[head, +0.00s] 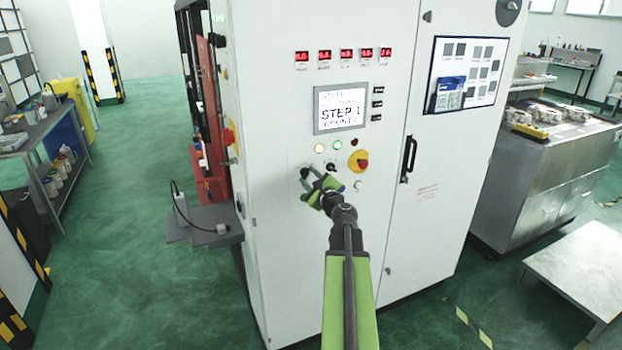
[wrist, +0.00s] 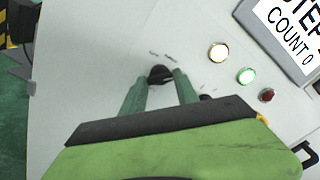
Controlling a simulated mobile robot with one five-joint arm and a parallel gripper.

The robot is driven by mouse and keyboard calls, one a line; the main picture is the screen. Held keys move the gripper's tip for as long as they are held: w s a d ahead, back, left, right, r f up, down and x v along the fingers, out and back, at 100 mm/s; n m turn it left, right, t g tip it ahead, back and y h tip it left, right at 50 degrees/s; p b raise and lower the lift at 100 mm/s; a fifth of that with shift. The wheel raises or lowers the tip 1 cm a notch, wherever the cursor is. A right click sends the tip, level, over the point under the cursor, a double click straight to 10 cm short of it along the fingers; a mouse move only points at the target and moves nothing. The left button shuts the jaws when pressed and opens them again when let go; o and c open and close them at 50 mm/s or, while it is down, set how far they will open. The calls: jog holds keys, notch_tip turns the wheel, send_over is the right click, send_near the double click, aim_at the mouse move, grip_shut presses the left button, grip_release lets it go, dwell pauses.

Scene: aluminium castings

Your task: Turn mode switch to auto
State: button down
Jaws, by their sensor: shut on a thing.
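The mode switch, a small black rotary knob (wrist: 159,74), sits on the white cabinet face between the two green fingers of my gripper (wrist: 162,79). Two small labels above it are too blurred to read, and I cannot tell its setting for sure. My gripper is shut on the knob, with one finger on each side. In the head view my gripper (head: 310,182) reaches up to the panel below the screen and hides most of the knob. A second black knob (head: 331,167) is just to the right; it shows partly behind my gripper in the wrist view (wrist: 206,97).
A pale yellow lamp (head: 319,148), a green lamp (head: 338,145) and a red-and-yellow emergency stop (head: 358,161) are close by. The lit screen (head: 340,108) reads STEP 1. A grey shelf (head: 205,228) juts out at left; a black door handle (head: 408,158) is at right.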

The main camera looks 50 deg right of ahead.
jog(key=shift+m, duration=0.3)
jog(key=c, duration=0.9)
grip_release()
